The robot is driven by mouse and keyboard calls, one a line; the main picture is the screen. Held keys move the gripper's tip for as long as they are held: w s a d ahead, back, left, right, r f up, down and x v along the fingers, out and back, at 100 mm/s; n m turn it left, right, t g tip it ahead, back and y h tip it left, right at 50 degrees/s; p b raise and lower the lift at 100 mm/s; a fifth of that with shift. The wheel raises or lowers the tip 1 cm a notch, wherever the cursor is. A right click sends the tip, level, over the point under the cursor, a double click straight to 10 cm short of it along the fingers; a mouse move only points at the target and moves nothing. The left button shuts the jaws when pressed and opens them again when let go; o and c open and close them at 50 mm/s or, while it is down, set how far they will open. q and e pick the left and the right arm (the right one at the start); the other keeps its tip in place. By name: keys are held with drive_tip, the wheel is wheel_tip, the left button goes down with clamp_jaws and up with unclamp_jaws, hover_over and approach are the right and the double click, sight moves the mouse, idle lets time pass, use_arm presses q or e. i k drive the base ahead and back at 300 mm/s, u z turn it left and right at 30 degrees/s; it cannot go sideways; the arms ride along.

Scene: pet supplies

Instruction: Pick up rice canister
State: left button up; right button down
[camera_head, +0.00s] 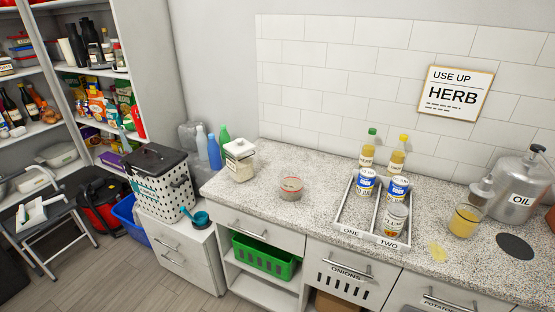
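A squarish clear canister (240,167) with a white lid and pale, rice-like contents stands upright at the left end of the speckled counter. Its label is too small to read. It is closed, and nothing touches its sides except perhaps the bottles behind it, which it partly overlaps in the view. Neither of my grippers shows in the head view.
A small lidded tub (291,188) sits right of the canister. A two-lane tray (347,232) holds several cans and bottles. A jug (464,220) and metal oil container (516,195) stand at right.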

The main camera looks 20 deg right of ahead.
sight(241, 169)
drive_tip(key=z, duration=0.55)
drive_tip(key=i, duration=0.7)
drive_tip(key=z, duration=0.25)
